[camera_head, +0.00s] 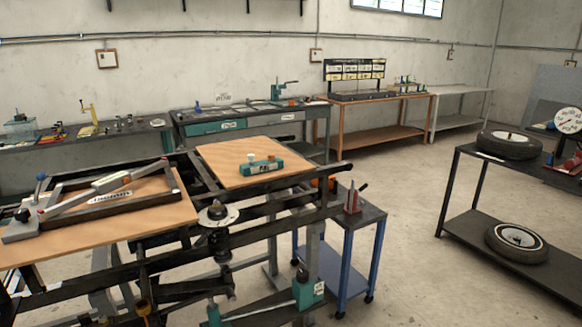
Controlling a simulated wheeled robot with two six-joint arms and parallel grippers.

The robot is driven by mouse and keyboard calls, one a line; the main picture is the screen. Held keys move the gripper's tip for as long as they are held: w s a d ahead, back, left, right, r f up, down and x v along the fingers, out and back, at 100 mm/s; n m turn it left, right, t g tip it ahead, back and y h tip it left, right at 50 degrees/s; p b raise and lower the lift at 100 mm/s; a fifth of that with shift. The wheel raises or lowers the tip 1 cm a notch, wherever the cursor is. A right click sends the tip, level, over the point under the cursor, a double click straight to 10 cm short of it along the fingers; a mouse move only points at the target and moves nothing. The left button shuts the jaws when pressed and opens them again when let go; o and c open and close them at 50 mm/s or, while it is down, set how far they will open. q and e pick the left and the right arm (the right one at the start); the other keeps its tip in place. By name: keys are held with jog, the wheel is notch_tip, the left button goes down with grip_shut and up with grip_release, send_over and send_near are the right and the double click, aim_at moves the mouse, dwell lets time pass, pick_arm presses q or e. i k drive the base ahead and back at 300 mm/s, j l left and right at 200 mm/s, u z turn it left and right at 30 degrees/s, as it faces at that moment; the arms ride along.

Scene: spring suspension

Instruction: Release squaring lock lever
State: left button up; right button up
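A grey and black metal frame fixture (108,200) lies on the left wooden board (150,222). A grey bar (95,190) runs slantwise across it. At its left end stands a short lever with a blue ball knob (41,177), and a dark ball knob (22,215) sits below it. A small upright device with a red handle (353,198) stands on the blue-legged cart at centre right. No label marks any of these as the squaring lock lever, so I cannot tell which one it is. Neither of my grippers is in view.
A teal block (262,167) sits on the right wooden board (225,158). A black tubular chassis (280,205) surrounds the boards. The blue-legged cart (345,250) stands close by. A black rack (470,225) with wheels is at right. Floor between them is clear.

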aim_at(41, 177)
jog(key=u, duration=1.45)
jog(key=i+l, duration=0.45)
jog(key=i+l+z, duration=0.15)
jog(key=i+l, duration=0.7)
jog(key=i, duration=0.25)
jog(key=k+z, duration=0.05)
